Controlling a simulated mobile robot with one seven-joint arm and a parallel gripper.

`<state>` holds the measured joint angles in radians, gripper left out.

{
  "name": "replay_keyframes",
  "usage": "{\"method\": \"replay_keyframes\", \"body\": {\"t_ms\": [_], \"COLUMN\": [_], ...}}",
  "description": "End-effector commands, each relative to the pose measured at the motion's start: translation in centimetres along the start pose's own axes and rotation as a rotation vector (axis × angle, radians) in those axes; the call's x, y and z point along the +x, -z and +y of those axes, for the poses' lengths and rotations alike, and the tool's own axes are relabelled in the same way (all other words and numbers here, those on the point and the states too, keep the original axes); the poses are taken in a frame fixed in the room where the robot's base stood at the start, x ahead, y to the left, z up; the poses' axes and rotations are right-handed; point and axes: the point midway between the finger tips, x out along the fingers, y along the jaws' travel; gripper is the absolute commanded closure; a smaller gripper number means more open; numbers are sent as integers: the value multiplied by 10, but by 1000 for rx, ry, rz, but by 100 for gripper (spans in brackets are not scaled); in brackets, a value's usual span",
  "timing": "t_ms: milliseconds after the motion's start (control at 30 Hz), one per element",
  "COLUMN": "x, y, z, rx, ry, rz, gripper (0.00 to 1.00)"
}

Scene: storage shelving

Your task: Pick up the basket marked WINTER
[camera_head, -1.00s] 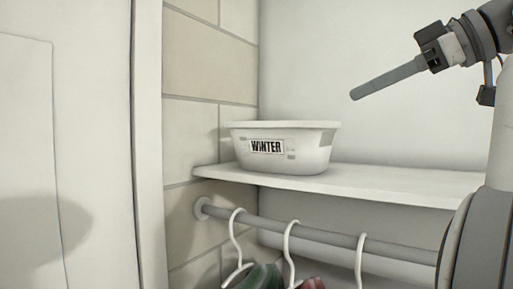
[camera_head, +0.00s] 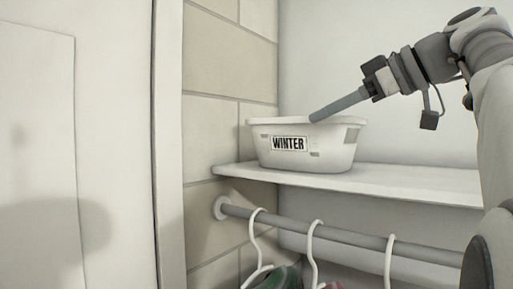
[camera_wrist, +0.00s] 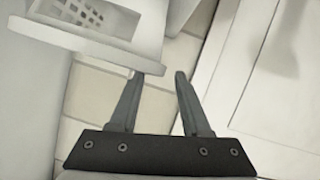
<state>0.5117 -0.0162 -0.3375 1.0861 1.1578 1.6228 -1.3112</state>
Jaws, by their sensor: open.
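The white basket (camera_head: 332,155) marked WINTER stands upright on the left part of the white shelf (camera_head: 410,184), close to the brick side wall. Its black-on-white label (camera_head: 289,143) faces the head camera. My gripper (camera_head: 314,118) reaches in from the right, its fingertips at the basket's rim in the head view; I cannot tell if they touch it. In the wrist view the basket's rim (camera_wrist: 85,42) crosses the upper left. My gripper (camera_wrist: 160,76) is open there, with the left fingertip by the rim's end and the right finger outside the basket.
A grey rail (camera_head: 345,236) runs below the shelf with several white hangers (camera_head: 314,245) and dark clothes on it. The brick wall (camera_head: 212,125) is close to the basket's left. A white door (camera_head: 85,150) fills the far left. The shelf to the right of the basket is bare.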

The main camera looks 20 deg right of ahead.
Motion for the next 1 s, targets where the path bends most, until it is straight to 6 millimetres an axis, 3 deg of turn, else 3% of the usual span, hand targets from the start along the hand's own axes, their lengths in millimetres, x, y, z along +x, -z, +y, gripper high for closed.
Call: {"method": "replay_keyframes", "body": {"t_ms": [400, 700, 733, 1000], "x": [53, 59, 59, 59], "y": [1, 0, 0, 0], "z": [0, 0, 0, 0], "rx": [-1, 0, 0, 0], "ry": [3, 1, 1, 1], "rz": [1, 0, 0, 0], "gripper": [53, 53, 54, 100]}}
